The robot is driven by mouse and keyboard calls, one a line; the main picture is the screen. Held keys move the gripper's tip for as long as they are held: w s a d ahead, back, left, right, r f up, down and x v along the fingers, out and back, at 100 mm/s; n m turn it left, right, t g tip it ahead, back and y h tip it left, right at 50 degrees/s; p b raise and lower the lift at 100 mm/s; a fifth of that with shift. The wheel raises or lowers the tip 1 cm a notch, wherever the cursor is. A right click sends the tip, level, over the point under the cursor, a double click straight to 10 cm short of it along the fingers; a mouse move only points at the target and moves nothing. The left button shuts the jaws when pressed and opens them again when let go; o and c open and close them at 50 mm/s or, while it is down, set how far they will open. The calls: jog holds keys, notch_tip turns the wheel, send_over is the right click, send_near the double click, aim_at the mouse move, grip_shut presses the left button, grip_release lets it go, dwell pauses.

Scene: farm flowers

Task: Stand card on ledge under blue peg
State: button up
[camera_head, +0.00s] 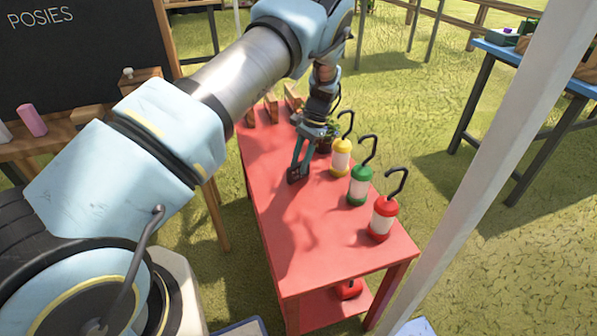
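My gripper (298,172) is in the head view, low over the red table (290,235), pointing down, left of the yellow lantern. Its dark fingertips are small and close together, and I cannot tell whether they are open or shut or hold anything. I cannot make out a card or a blue peg in this view. A wooden ledge (45,148) runs below the chalkboard (75,45) marked POSIES at the left. My arm covers part of that area.
A pink cylinder (32,120) is on the ledge. A white post (500,150) crosses the right. The table's front left is clear.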

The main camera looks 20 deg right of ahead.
grip_shut()
dwell(0.4)
